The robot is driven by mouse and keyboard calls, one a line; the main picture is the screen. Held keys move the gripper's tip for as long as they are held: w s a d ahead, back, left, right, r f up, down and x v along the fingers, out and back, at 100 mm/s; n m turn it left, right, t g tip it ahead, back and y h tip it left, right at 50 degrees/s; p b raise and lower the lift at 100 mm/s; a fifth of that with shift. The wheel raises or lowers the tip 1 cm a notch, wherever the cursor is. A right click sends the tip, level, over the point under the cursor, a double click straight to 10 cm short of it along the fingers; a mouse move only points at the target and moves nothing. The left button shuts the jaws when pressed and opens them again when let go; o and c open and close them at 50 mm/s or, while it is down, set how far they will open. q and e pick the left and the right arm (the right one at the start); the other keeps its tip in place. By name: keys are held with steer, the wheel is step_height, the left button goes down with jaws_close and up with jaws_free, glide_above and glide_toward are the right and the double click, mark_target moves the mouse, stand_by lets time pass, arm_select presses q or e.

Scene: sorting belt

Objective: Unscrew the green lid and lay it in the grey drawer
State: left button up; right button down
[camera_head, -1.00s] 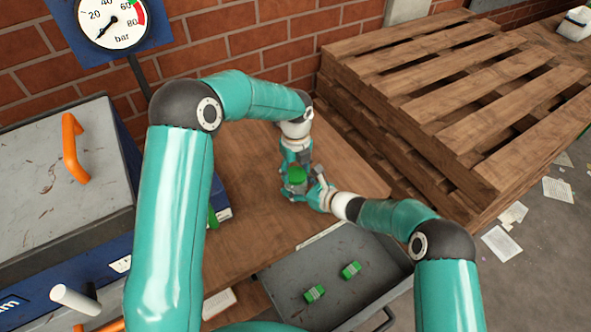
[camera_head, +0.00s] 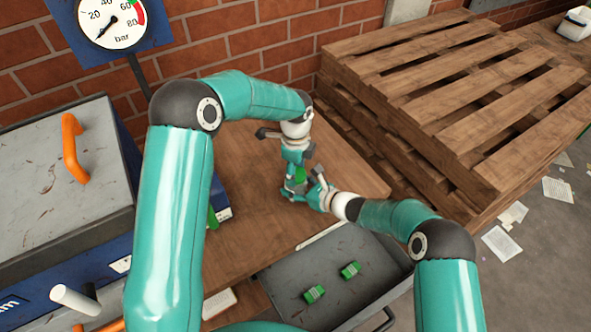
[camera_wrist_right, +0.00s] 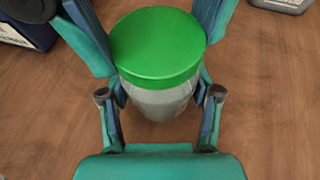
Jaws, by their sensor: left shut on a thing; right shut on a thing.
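The green lid (camera_wrist_right: 158,42) sits level on top of a pale grey jar (camera_wrist_right: 157,100) that stands upright over the wooden table. My left gripper (camera_head: 299,175) reaches down from above, and its fingers are shut on the lid from both sides. My right gripper (camera_head: 307,191) comes from the lower right and is shut around the jar's body below the lid. In the head view the lid (camera_head: 300,174) is mostly hidden by the grippers. The grey drawer (camera_head: 376,292) is pulled open at the table's front edge, below my right arm.
Two small green blocks (camera_head: 314,293) (camera_head: 350,270) lie in the drawer, with bare floor around them. A blue and grey machine with an orange handle (camera_head: 72,148) stands at the left. Stacked wooden pallets (camera_head: 450,90) stand at the right. Table space behind the jar is clear.

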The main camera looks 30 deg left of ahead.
arm_select(q)
steer(key=n, duration=0.3)
steer(key=o, duration=1.5)
steer(key=shift+r, duration=2.5)
steer(key=m, duration=0.3)
steer(key=shift+m, duration=0.4)
steer(key=m, duration=0.4)
steer(key=shift+m, duration=0.3)
steer(key=m, duration=0.7)
steer(key=shift+m, duration=0.4)
